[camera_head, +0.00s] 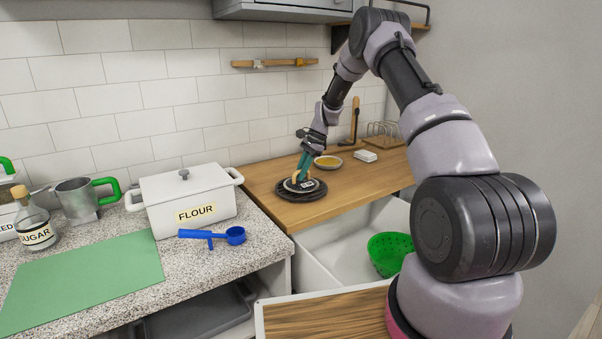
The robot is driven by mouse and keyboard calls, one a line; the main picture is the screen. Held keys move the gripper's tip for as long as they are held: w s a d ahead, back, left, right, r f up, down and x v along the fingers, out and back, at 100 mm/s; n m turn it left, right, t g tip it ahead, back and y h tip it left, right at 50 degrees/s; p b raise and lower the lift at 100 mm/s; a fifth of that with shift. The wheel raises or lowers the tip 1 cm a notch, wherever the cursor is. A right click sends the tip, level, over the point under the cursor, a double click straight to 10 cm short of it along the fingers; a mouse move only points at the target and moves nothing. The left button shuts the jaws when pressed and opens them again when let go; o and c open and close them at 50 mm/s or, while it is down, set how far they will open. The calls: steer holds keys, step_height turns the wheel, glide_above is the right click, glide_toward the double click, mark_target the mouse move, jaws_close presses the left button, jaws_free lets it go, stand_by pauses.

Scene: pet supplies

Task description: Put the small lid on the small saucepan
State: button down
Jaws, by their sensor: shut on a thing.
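My gripper (302,174), with teal fingers, reaches down over the wooden counter at the back. It is shut on a small pale round thing (296,186), which looks like the small lid but is largely hidden by the fingers. This thing is at or just above a dark round piece (318,210) on the wood; I cannot tell if they touch. A small black-and-white patterned patch shows beside the fingertips. I cannot make out the small saucepan clearly.
A shallow dish with yellow content (328,162) and a white stack (365,156) stand behind my gripper. A flour box (188,205), a blue scoop (222,236) and a steel mug (78,200) are on the speckled counter. A green colander (390,253) sits in the sink (335,260).

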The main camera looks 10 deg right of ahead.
steer(key=shift+f, duration=0.15)
steer(key=c, duration=0.8)
jaws_free()
steer(key=shift+c, duration=0.2)
steer(key=v, duration=1.2)
steer(key=s+r+n+t, duration=0.1)
steer(key=s+r, duration=0.3)
steer(key=r, duration=0.3)
steer(key=s+r+n+t, duration=0.1)
steer(key=s+r, duration=0.3)
steer(key=r, duration=0.3)
steer(key=s+r+n+t+h, duration=0.1)
steer(key=s+r+n+h, duration=0.1)
steer(key=s+r, duration=0.7)
steer(key=s+r+n+t, duration=0.1)
steer(key=s+n+t, duration=0.3)
steer(key=s, duration=2.1)
steer(key=shift+s+d+n+t+h, duration=0.3)
steer(key=shift+d+n+h, duration=0.1)
steer(key=shift+d+n, duration=0.1)
